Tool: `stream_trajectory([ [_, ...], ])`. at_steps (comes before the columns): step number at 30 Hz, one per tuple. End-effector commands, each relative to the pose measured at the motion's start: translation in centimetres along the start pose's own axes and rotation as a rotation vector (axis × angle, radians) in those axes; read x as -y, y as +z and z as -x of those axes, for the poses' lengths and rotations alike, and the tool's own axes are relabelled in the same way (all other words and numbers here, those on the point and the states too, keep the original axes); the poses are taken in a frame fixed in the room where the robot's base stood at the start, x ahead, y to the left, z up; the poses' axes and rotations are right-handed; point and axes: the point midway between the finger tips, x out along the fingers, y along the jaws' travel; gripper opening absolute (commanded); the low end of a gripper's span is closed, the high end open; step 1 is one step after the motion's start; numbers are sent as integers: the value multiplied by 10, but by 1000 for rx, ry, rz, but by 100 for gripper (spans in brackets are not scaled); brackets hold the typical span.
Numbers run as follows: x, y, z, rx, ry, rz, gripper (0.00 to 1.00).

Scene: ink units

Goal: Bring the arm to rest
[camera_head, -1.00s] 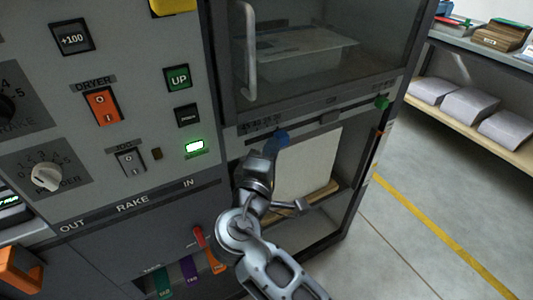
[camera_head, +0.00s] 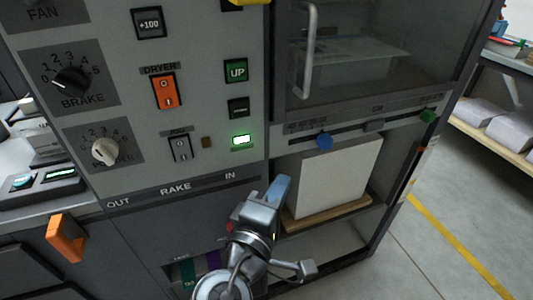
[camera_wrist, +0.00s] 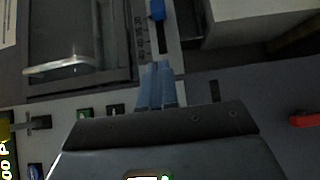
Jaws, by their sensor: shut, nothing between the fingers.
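My gripper (camera_head: 279,188) is in front of the grey machine (camera_head: 190,215), at the left edge of the open bay. Its blue fingers point up and are together with nothing between them. The fingers also show in the wrist view (camera_wrist: 156,85), side by side and shut. My arm comes up from the bottom of the head view, bent at the wrist. A blue slider knob (camera_head: 324,141) sits above the bay, apart from the fingers; it also shows in the wrist view (camera_wrist: 157,10).
A white stack (camera_head: 335,180) stands on a wooden board (camera_head: 327,213) in the bay beside my gripper. An orange lever (camera_head: 66,238) sticks out at left. A glass door with a handle (camera_head: 309,50) is above. Open floor (camera_head: 460,215) lies right, with a shelf (camera_head: 500,145) beyond.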

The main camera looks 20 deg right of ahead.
Motion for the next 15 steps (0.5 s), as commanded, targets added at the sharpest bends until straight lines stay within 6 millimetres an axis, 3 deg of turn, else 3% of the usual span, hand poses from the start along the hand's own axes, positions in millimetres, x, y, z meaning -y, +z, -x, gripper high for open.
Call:
stream_trajectory([
  [4,2,2,1,-4,-4,1,0],
  [7,16,9,-1,-35,-31,5,0],
  [11,55,33,-3,-128,-120,-1,0],
  [15,102,70,9,-255,-262,-54,0],
])
